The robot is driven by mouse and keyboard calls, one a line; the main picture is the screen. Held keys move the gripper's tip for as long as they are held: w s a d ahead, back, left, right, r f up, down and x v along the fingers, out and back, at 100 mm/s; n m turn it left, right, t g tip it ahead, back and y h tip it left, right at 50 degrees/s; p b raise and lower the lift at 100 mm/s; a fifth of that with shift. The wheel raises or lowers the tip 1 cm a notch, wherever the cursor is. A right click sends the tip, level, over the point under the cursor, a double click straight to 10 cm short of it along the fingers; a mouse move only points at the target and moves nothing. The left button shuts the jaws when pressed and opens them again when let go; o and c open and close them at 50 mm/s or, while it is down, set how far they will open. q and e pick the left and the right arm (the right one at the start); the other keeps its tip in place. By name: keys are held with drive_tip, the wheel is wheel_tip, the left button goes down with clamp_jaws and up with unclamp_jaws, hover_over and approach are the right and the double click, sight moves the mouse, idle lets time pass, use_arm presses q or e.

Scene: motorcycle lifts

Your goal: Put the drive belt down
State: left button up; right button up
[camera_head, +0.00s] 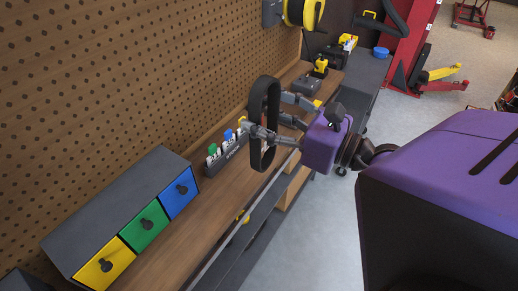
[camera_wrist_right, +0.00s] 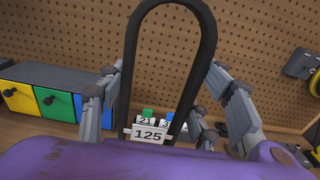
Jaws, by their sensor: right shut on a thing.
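The drive belt (camera_head: 258,98) is a black upright loop in the head view, held above the wooden workbench (camera_head: 215,208). It also shows in the right wrist view as a tall arch (camera_wrist_right: 131,50) between the fingers. My right gripper (camera_head: 268,115) is shut on the belt, with its purple palm on the right side of it. In the right wrist view its grey fingers (camera_wrist_right: 168,90) stand on both sides of the belt. My left gripper is not in view.
Yellow, green and blue drawers (camera_head: 143,226) stand at the near left of the bench. A dark holder (camera_head: 225,155) with green and blue items sits behind the belt. Pegboard (camera_head: 150,80) bounds the left. A strip of bare bench lies near the front edge.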

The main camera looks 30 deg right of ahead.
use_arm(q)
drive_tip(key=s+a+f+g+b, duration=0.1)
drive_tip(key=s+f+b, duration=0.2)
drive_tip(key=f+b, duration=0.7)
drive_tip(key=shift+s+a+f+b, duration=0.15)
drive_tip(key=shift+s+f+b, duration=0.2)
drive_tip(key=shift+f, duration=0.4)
use_arm(e)
drive_tip(key=w+d+f, duration=0.2)
drive_tip(key=w+f, duration=0.4)
drive_tip(key=w+d+f, duration=0.3)
drive_tip(key=w+f, duration=0.3)
drive_tip(key=f, duration=0.1)
drive_tip(key=shift+w+d+f, duration=0.15)
drive_tip(key=shift+w+d, duration=0.15)
